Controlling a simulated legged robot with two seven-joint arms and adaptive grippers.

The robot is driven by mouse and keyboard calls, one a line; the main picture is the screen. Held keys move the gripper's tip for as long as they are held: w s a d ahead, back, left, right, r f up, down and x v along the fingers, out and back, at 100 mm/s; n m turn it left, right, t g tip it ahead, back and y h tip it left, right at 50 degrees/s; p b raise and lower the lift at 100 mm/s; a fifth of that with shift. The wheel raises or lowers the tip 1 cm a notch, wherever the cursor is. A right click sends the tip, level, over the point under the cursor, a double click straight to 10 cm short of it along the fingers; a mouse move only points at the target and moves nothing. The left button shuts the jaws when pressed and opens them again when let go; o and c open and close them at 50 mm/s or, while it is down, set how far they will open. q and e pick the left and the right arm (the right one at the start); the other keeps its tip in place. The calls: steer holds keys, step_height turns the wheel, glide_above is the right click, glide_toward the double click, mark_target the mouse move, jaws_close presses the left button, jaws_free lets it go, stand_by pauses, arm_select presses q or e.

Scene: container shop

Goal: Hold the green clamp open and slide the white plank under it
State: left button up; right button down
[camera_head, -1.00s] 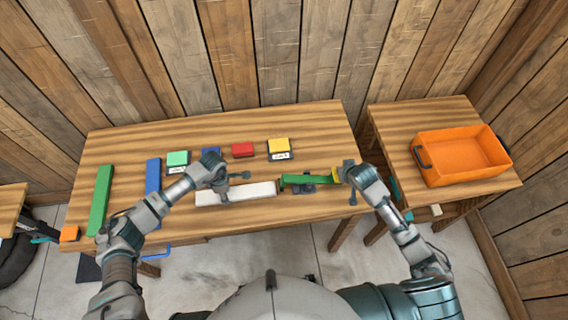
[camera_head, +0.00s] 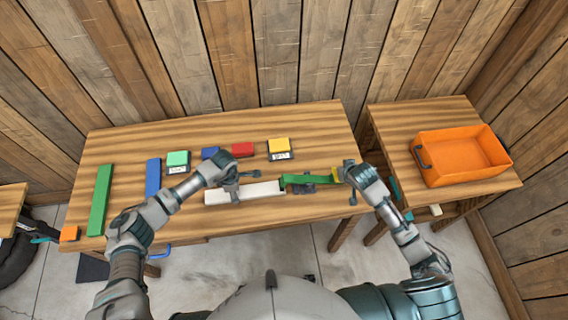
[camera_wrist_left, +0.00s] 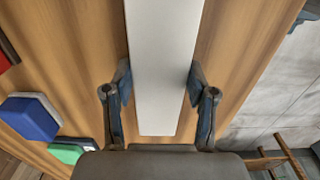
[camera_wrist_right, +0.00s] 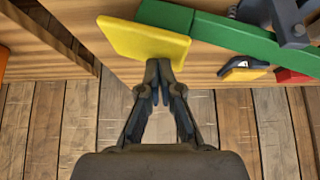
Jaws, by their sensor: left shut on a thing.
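The white plank (camera_head: 262,191) lies on the table, its right end at the left end of the green clamp (camera_head: 300,179). I cannot tell whether that end is under the clamp. My left gripper (camera_head: 234,189) is shut on the plank; in the left wrist view the fingers (camera_wrist_left: 160,95) press its two long sides. The clamp's yellow end pad (camera_wrist_right: 145,42) fills the upper left of the right wrist view. My right gripper (camera_wrist_right: 160,80) has its fingertips together at the pad's lower edge, with nothing visible between them. The clamp's dark base (camera_head: 307,188) is partly hidden.
Red (camera_head: 243,149), yellow (camera_head: 279,146), blue (camera_head: 210,153) and mint (camera_head: 178,158) blocks stand along the back. Green (camera_head: 101,200) and blue (camera_head: 153,180) planks lie on the left. An orange bin (camera_head: 460,158) stands on the right-hand table.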

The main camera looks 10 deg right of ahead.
mark_target(244, 191)
arm_select(q)
steer(key=shift+d, duration=1.55)
arm_select(e)
steer(key=shift+s+f, duration=0.1)
arm_select(q)
steer(key=shift+f, duration=0.25)
arm_select(e)
steer(key=shift+a, duration=0.15)
arm_select(q)
steer(key=shift+d, duration=0.1)
steer(key=shift+s, duration=0.1)
arm_select(e)
step_height(244, 191, up, 9)
stand_by(0.5)
arm_select(q)
steer(key=o, duration=1.5)
steer(key=shift+f, duration=0.1)
arm_select(e)
steer(key=shift+d, duration=0.2)
